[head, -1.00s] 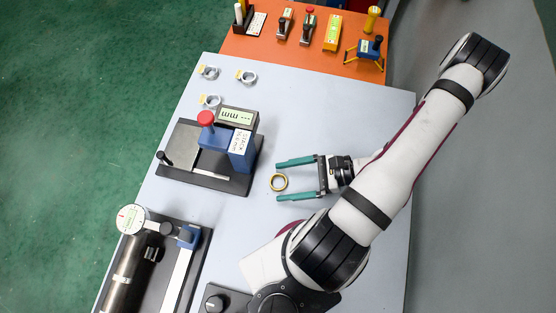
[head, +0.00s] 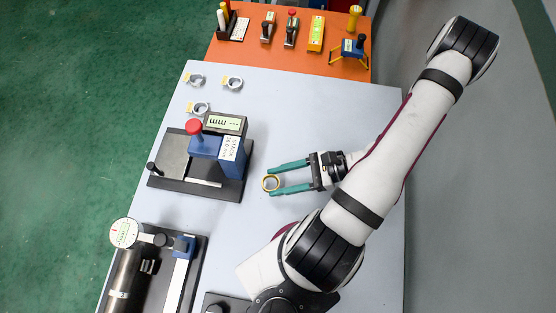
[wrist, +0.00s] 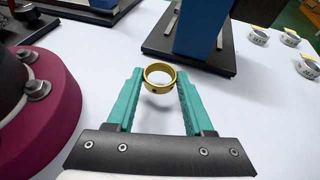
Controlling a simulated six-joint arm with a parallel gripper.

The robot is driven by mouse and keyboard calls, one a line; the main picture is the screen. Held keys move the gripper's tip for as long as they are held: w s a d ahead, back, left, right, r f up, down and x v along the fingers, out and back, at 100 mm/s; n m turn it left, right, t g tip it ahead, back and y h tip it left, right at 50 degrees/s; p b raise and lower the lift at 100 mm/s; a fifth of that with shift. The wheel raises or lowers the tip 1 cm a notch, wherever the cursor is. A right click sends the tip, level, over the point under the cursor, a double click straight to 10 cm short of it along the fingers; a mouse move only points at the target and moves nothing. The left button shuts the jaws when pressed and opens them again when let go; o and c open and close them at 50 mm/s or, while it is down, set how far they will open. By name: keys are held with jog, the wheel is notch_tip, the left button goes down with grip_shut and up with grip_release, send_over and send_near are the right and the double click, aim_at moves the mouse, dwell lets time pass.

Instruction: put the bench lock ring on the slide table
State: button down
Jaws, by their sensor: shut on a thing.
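A gold ring (head: 271,183), which fits the bench lock ring, is between the teal fingertips of my gripper (head: 270,181). In the wrist view the ring (wrist: 160,76) touches both fingers near their tips, so my gripper is shut on it. It is low over the grey bench; whether it still touches the bench is unclear. Left of it in the head view stands a black-based stack gauge (head: 205,165) with a blue block, red knob, readout and grey plate. Which part is the slide table is not clear from the pictures.
Several silver rings with yellow tags (head: 232,83) lie at the bench's back left. A dial-gauge fixture (head: 128,233) with a dark cylinder stands at the front left. An orange table (head: 270,50) with tools is behind.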

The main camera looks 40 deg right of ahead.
jog(key=s+a+r+n+g+y, duration=0.1)
jog(key=s+r+n+g+y, duration=0.15)
jog(key=r+n+g, duration=0.55)
jog(key=w+d+n+g+h, duration=0.75)
jog(key=n+g+h, duration=0.45)
jog(key=n+h, duration=0.3)
jog(key=w+r+n+t+h, duration=0.1)
jog(key=w+r+n+h, duration=0.2)
jog(key=w+n+h, duration=0.45)
jog(key=n+t+h, duration=0.5)
jog(key=n+t, duration=1)
jog(key=t, duration=0.1)
send_over(168, 159)
notch_tip(168, 159, down, 2)
jog(key=shift+f+m, duration=0.25)
jog(key=shift+f, duration=3.1)
jog(key=shift+f, duration=0.55)
